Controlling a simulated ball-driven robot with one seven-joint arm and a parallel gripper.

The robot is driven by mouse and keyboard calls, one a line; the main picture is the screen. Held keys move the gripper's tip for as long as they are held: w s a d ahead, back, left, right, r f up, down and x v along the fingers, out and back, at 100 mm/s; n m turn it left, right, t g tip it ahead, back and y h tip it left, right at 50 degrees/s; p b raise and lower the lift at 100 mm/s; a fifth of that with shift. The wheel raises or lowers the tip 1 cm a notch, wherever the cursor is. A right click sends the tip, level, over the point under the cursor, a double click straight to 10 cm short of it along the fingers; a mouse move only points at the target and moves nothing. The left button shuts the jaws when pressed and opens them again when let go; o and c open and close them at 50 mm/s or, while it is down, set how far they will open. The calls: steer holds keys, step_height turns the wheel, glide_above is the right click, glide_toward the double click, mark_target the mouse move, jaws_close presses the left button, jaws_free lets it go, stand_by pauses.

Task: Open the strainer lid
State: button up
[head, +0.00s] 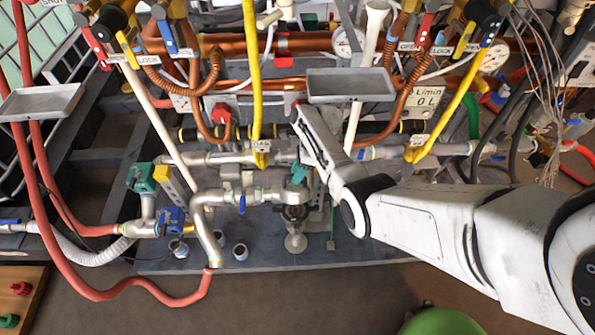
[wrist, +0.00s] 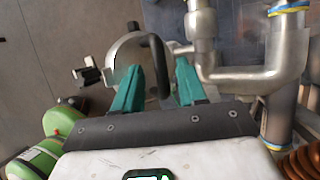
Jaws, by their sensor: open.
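The strainer lid (wrist: 124,58) shows in the wrist view as a round grey metal disc with a dark curved handle (wrist: 157,62). My gripper (wrist: 159,66) has two teal fingers, apart, one on each side of the handle in this view. I cannot tell whether either finger touches it. The left finger covers part of the lid. In the head view my gripper (head: 298,172) is a small teal shape above the metal strainer fitting (head: 294,198), at the end of my white arm. My arm and the pipes hide the lid and handle there.
Silver pipes (wrist: 245,80) run close on the right in the wrist view. Green rounded objects (wrist: 62,120) are at lower left. In the head view, a yellow hose (head: 252,70) and a grey tray (head: 350,85) hang near my arm. Open floor (head: 300,300) lies in front.

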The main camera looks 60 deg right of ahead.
steer(key=shift+r, duration=0.1)
steer(key=p+v, duration=0.2)
steer(key=v, duration=0.5)
steer(key=shift+d+r, duration=0.1)
steer(key=shift+d, duration=0.05)
steer(key=shift+c, duration=0.3)
